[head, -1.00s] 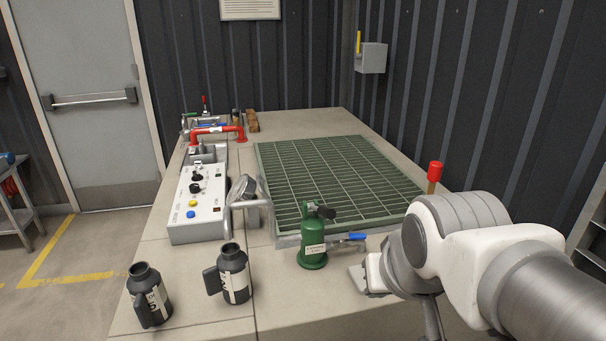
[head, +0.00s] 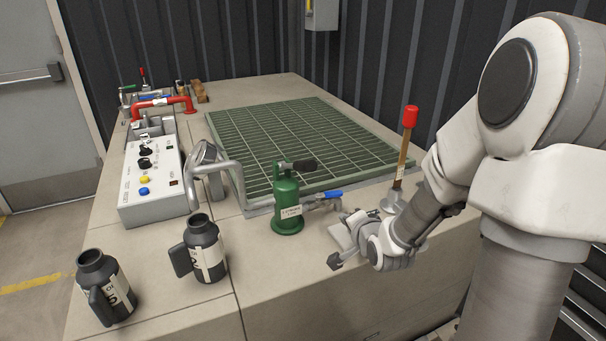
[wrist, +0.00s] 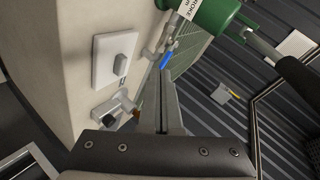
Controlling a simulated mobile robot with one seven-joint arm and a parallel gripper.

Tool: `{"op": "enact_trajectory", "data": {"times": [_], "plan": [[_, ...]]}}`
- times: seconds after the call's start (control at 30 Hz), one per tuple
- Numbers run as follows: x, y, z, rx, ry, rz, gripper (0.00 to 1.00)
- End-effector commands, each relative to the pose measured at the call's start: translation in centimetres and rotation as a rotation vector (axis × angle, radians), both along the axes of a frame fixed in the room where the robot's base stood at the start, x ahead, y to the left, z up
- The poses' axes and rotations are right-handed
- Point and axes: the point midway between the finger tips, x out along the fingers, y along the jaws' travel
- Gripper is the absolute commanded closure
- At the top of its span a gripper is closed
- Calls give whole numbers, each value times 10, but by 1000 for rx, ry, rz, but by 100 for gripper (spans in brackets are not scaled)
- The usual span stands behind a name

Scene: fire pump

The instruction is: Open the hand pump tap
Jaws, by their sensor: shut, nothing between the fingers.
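The green hand pump (head: 288,205) stands upright on the bench top, with a black grip sticking out at its top. A tap with a blue lever (head: 329,195) sits on the grey pipework just right of the pump. In the wrist view the blue lever (wrist: 166,60) shows beyond my fingers, below the green pump body (wrist: 207,14), which is cut off by the top edge. My gripper (head: 336,261) is shut and empty, in front of and below the blue lever and apart from it. In the wrist view my closed fingers (wrist: 165,105) point up toward the lever.
A pale plate with a grey switch (wrist: 116,60) lies near my fingers. A red-topped wooden lever (head: 405,150) stands right, close to my arm. Two black bottles (head: 200,250) stand left. The control box (head: 152,180) and green grating (head: 300,140) lie behind.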

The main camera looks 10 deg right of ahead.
Motion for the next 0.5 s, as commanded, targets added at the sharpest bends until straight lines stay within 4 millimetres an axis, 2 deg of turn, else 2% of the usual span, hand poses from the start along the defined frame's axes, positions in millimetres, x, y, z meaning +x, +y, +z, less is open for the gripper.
{"op": "enact_trajectory", "data": {"times": [0.03,0.1,0.3,0.5], "plan": [[0,-8,-18,86,-33,-41,100],[2,-14,-25,187,-87,-83,100],[3,-24,-31,363,-184,-148,100],[14,-25,-33,392,-204,-156,100]]}}
